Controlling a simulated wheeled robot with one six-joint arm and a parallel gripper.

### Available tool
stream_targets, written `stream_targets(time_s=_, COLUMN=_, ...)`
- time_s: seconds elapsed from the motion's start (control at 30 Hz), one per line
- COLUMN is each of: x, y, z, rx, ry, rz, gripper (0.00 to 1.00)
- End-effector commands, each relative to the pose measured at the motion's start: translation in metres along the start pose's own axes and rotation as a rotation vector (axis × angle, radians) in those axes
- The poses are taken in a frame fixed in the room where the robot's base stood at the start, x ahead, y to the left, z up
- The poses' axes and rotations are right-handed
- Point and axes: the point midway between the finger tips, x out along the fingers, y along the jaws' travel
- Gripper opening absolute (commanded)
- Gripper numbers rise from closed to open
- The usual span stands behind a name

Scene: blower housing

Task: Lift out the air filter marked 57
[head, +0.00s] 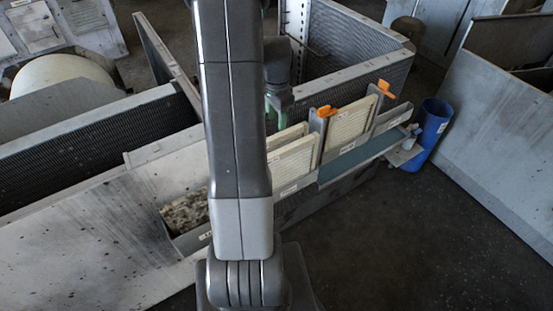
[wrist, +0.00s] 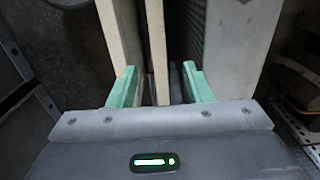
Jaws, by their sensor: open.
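Cream pleated filter panels stand in a slotted rack in the head view: one near filter (head: 292,160) right of my arm, and one further right (head: 350,122). A dirty, speckled filter (head: 186,211) lies low left of my arm. Their labels are too small to read, so I cannot tell which is 57. My gripper (head: 276,108) is partly hidden behind my arm, its green fingers showing near the rack. In the wrist view my gripper (wrist: 160,82) is open, with a thin panel edge (wrist: 157,45) between the fingers and a wider cream panel (wrist: 120,35) beside the left finger.
Orange tabs (head: 384,87) stand on the rack's dividers. A teal-grey ledge (head: 355,160) runs along the rack's front. A blue bin (head: 431,125) stands at the right end. Mesh-sided housing walls (head: 350,85) rise behind. The dark floor in front is clear.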

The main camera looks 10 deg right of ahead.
Motion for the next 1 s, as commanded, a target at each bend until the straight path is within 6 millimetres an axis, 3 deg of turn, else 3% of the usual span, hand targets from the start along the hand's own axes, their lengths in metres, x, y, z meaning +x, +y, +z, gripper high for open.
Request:
stream_targets(time_s=0.23, x=0.017, y=0.001, z=0.0, rx=-0.001, ry=-0.001, rz=0.002, gripper=0.45)
stream_targets(time_s=0.53, x=0.055, y=0.001, z=0.0, rx=-0.001, ry=-0.001, rz=0.001, gripper=0.45)
stream_targets(time_s=0.87, x=0.061, y=0.001, z=0.0, rx=-0.001, ry=0.001, rz=-0.001, gripper=0.45)
stream_targets(time_s=1.0, x=0.061, y=0.001, z=0.0, rx=-0.001, ry=0.001, rz=-0.001, gripper=0.18)
